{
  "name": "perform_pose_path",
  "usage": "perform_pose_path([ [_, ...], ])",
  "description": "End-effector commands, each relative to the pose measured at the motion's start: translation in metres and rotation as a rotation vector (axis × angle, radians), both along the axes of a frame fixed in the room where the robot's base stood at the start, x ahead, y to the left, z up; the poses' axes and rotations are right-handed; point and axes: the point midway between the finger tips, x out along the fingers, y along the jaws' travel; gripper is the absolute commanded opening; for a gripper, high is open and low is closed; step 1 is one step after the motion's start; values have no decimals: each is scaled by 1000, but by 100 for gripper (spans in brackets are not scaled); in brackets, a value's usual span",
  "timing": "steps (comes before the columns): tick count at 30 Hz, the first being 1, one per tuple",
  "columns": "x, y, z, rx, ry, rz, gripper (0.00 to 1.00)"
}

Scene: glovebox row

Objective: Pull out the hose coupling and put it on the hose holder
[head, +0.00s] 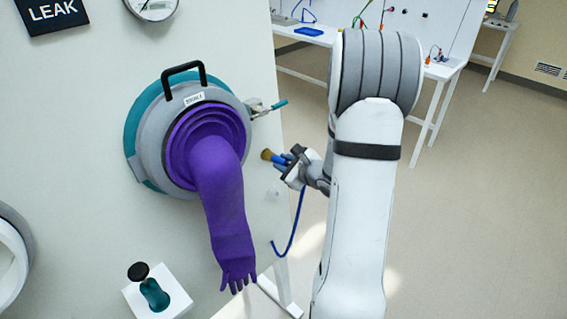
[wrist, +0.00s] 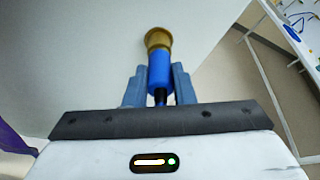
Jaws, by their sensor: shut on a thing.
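My gripper (head: 283,163) is shut on the hose coupling, to the right of the purple glove. The coupling has a blue body (wrist: 159,72) and a brass end (head: 266,155); the brass end (wrist: 158,39) points away from my gripper towards the pale panel. I cannot tell whether it touches the panel. A blue hose (head: 297,225) hangs below my gripper and curls at its lower end. A small pale, translucent fitting (head: 272,194) sits on the panel below the coupling; I cannot tell if it is the hose holder.
A white block (head: 178,298) with a teal, black-topped piece stands lower left. White benches (head: 440,72) are behind; open floor lies right.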

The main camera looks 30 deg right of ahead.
Motion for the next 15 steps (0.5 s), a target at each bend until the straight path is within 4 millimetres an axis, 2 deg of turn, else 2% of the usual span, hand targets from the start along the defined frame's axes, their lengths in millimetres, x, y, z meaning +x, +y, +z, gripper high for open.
perform_pose_path([
  [15, -6, -1, 0, 1, 2, 1, 0],
])
